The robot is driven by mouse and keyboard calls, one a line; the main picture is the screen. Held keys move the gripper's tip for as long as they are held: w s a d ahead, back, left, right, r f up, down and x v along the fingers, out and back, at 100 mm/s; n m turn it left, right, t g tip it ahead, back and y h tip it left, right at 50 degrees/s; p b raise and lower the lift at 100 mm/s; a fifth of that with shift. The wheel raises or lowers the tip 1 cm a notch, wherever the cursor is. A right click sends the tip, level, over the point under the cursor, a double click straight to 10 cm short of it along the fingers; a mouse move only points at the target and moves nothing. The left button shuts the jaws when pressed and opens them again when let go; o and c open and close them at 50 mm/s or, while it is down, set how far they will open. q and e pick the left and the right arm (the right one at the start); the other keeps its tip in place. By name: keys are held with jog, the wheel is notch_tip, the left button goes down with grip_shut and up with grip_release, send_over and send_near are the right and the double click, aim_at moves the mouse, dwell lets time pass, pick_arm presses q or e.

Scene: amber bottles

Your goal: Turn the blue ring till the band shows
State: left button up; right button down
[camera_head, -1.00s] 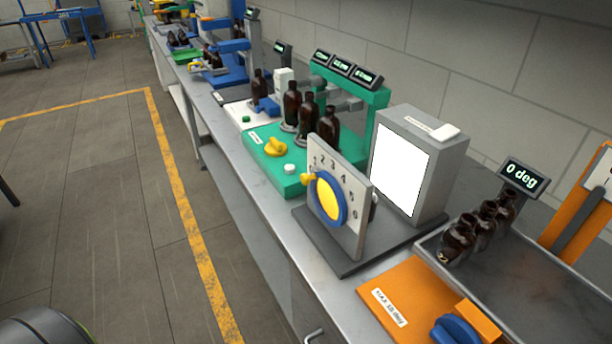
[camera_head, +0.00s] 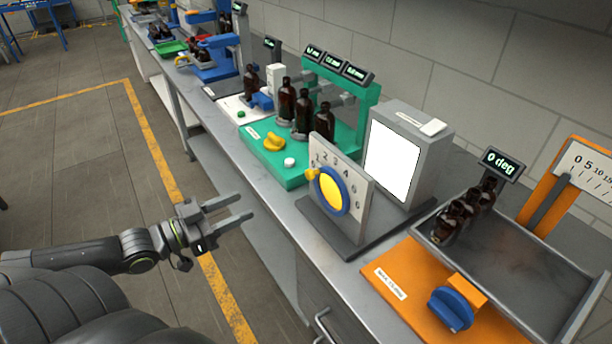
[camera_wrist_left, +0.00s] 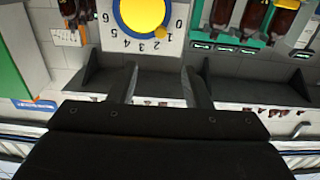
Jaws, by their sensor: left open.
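The blue ring (camera_head: 346,203) sits around a plain yellow disc (camera_head: 331,190) on an upright white panel (camera_head: 359,212) with a number scale. A yellow tab (camera_head: 312,174) sticks out at the ring's left side, near the low numbers. In the left wrist view the ring (camera_wrist_left: 117,18) is at the top, cut off by the edge, with the tab (camera_wrist_left: 160,32) near the 1. My left gripper (camera_head: 246,205) is open and empty, left of the panel and apart from it. Its fingers (camera_wrist_left: 160,76) point toward the panel's base. My right gripper is out of view.
A grey box with a lit white face (camera_head: 392,160) stands behind the panel. A green station (camera_head: 262,155) with brown bottles (camera_head: 303,112) is beyond it. An orange base with a blue knob (camera_head: 451,309) and a metal tray (camera_head: 500,262) is nearer. Open floor lies left of the bench.

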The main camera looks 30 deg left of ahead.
aim_at(307, 177)
pick_arm(q)
jog(key=b+x, duration=0.6)
jog(key=x, duration=1)
jog(key=shift+a+f, duration=0.1)
jog(key=shift+a, duration=0.05)
jog(key=shift+w+d, duration=0.25)
jog(key=shift+w, duration=0.3)
grip_shut()
jog(key=m, duration=0.1)
jog(key=m+b, duration=0.1)
jog(key=d+m+b, duration=0.1)
jog(key=shift+s+r, duration=0.25)
jog(key=shift+r, duration=0.1)
jog(key=shift+s+d+r+m+b, duration=0.15)
jog(key=shift+m+b, duration=0.1)
jog(key=shift+m, duration=0.25)
jog(key=shift+w+d+r+m+b, duration=0.1)
jog(key=shift+d+r+m+b, duration=0.1)
jog(key=shift+m, duration=0.3)
grip_release()
